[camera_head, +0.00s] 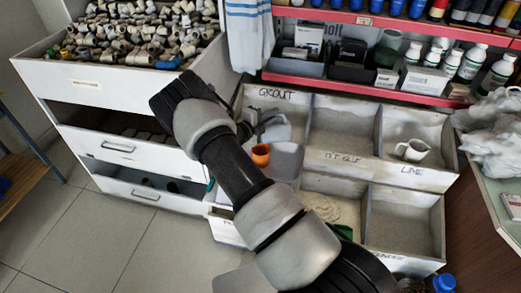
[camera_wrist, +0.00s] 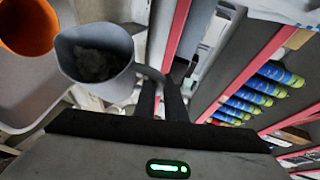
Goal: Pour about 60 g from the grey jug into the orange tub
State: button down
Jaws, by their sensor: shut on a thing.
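The grey jug (camera_wrist: 122,78) is held by its handle between the fingers of my gripper (camera_wrist: 162,88). Dark grey loose material (camera_wrist: 95,64) shows inside the jug's mouth in the wrist view. In the head view the jug (camera_head: 278,131) is beside my gripper (camera_head: 254,120), over the grout compartment and partly hidden by my arm. The orange tub (camera_head: 261,154) stands just below the jug in the head view, on or in a grey pan (camera_head: 287,158). In the wrist view the tub (camera_wrist: 38,40) is left of the jug, close to its rim. No falling material is visible.
Labelled bins hold pale powder (camera_head: 330,208) and a white jug (camera_head: 412,150) in the lime bin. A red shelf (camera_head: 360,92) with bottles and boxes runs behind. A drawer of fittings (camera_head: 135,75) stands left; a plastic-covered counter is right.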

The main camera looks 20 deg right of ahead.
jog(key=shift+w+a+r+n+h+b, duration=0.2)
jog(key=shift+a+h+b, duration=0.1)
jog(key=shift+a, duration=0.2)
jog(key=shift+w+a+r+n+h+b, duration=0.1)
jog(key=shift+a+n+h+b, duration=0.15)
jog(key=shift+a, duration=0.2)
dwell(1.9)
